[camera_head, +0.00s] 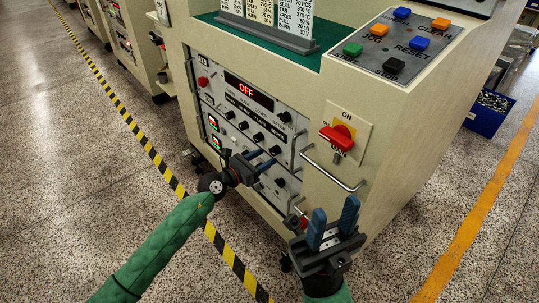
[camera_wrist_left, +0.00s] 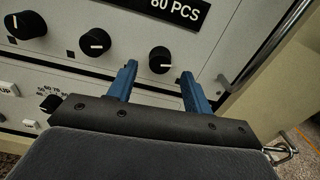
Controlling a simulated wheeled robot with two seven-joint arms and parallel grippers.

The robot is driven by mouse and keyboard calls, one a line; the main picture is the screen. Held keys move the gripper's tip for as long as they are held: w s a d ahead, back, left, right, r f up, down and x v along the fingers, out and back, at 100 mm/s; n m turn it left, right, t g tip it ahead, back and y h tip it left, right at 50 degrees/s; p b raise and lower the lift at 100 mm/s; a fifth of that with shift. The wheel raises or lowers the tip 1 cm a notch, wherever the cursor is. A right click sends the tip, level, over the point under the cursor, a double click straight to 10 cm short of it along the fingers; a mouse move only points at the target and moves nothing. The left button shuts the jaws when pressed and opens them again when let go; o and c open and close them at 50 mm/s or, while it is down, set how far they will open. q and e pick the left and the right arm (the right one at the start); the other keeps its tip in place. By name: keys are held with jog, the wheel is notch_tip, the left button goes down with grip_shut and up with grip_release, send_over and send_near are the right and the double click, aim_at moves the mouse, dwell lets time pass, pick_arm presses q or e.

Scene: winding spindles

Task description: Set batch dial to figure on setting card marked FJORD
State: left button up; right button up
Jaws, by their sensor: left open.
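The control panel (camera_head: 245,125) is on the machine's front, with a red "OFF" display and several black knobs. The setting cards (camera_head: 265,12) stand on top; their upper parts are cut off, and I cannot read FJORD. My left gripper (camera_head: 268,158) is open and empty in front of the panel. In the left wrist view a black knob (camera_wrist_left: 160,60) with a white pointer lies ahead of the gap between the open fingers (camera_wrist_left: 160,84), apart from them. A black plate above it seems to read "60 PCS" (camera_wrist_left: 172,14). I cannot tell whether this knob is the batch dial. My right gripper (camera_head: 333,222) is open and empty.
A red and yellow main switch (camera_head: 338,138) and a metal handle (camera_head: 330,172) are right of the panel. Coloured buttons, one orange (camera_head: 440,24), sit on top. The floor is clear left of the striped tape (camera_head: 150,152). A blue bin (camera_head: 487,112) stands at right.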

aim_at(272, 153)
pick_arm(q)
jog(key=shift+x, duration=1.5)
jog(key=c, duration=1)
jog(key=shift+o, duration=0.2)
jog(key=shift+r, duration=0.1)
